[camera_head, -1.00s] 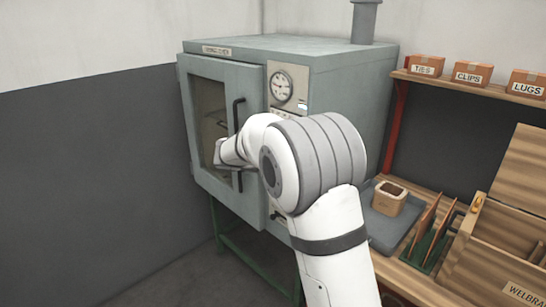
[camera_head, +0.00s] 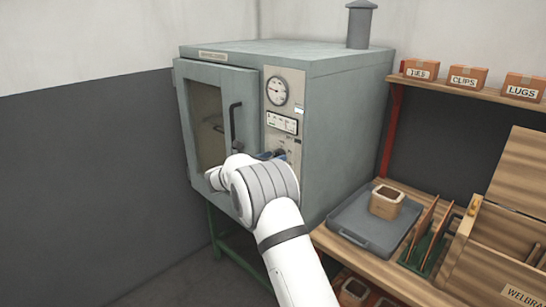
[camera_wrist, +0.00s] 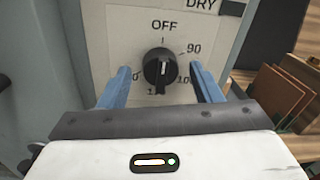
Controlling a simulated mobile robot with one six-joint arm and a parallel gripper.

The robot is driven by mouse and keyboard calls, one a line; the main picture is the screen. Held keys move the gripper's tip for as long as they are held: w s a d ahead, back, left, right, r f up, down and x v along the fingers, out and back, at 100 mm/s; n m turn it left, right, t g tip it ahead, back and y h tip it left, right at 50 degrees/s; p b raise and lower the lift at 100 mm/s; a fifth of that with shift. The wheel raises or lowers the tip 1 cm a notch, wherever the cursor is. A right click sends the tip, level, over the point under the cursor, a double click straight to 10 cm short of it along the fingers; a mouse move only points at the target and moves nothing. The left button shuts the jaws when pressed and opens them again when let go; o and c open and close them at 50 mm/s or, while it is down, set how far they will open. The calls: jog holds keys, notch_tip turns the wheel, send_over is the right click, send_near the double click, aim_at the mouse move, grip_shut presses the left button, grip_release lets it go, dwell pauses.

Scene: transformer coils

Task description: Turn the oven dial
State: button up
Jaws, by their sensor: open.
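The grey-green oven (camera_head: 345,120) stands against the wall with its windowed door (camera_head: 212,110) on the left. Its control panel (camera_head: 283,95) carries a round gauge and a display. The black oven dial (camera_wrist: 159,68) is on the pale panel in the wrist view, with a white pointer line pointing up toward OFF. Markings such as 90 lie around it, some partly hidden. My gripper (camera_wrist: 160,92) is open, its blue fingers on either side of the dial in that view. I cannot tell whether they touch it. In the head view my arm partly hides the dial area.
The door handle (camera_head: 233,125) stands out left of the panel. Labelled boxes (camera_head: 468,77) sit on the shelf above.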

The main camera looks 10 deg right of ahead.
jog(key=shift+w+d, duration=0.2)
jog(key=shift+d, duration=0.15)
jog(key=shift+c, duration=0.5)
jog(key=c, duration=0.9)
